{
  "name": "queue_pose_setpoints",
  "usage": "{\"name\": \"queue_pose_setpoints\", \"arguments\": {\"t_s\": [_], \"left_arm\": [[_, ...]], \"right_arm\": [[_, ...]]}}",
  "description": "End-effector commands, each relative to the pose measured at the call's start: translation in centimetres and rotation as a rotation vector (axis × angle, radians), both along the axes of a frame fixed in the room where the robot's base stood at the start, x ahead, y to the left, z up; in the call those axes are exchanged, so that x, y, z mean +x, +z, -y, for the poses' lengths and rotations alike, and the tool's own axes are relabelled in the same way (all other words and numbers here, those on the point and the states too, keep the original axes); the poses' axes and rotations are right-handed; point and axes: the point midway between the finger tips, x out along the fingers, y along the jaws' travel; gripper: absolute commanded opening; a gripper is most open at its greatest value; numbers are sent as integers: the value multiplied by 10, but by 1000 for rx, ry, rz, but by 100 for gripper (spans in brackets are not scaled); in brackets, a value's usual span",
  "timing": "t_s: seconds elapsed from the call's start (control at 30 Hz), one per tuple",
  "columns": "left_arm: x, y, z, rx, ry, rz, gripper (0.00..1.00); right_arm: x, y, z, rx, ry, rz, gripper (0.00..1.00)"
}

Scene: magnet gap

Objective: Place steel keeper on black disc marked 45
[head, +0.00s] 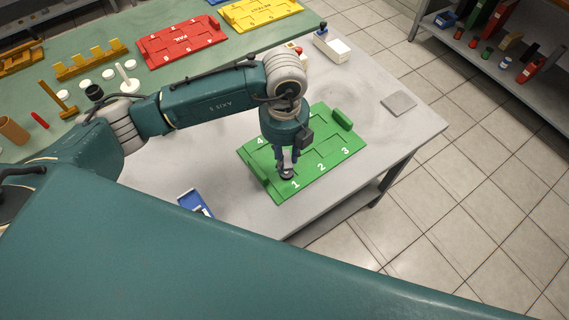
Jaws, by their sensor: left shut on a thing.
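My left gripper (286,169) points down over the front left part of the green board (317,167), close to the number 1. It is shut on a small dark round piece (286,178) at its fingertips. The piece is too small to tell whether it is the steel keeper or a black disc, and no 45 mark can be read. I cannot tell whether it touches the board. My right gripper is not in view.
The green board has raised end blocks and numbers, and lies on a grey table (408,125). A grey pad (398,103) lies right of it and a blue item (195,202) at the front left. A white box (331,46) stands behind. Red (181,43) and yellow (262,12) boards lie on the green bench.

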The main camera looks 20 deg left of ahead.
Motion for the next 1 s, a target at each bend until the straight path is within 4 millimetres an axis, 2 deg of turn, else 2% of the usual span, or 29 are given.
{"name": "queue_pose_setpoints", "arguments": {"t_s": [0.17,0.4,0.67,0.7,0.77,1.0], "left_arm": [[0,-14,1,-1,-1,-2,0],[0,-48,1,-1,-1,-2,0],[1,-51,1,-1,-2,2,0],[0,-51,1,0,-2,1,36],[0,-51,1,-1,-2,0,47],[0,-51,1,-1,-2,0,47]], "right_arm": [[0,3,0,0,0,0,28],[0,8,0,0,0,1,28],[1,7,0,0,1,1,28],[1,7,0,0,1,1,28],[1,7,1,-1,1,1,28],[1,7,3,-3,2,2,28]]}}
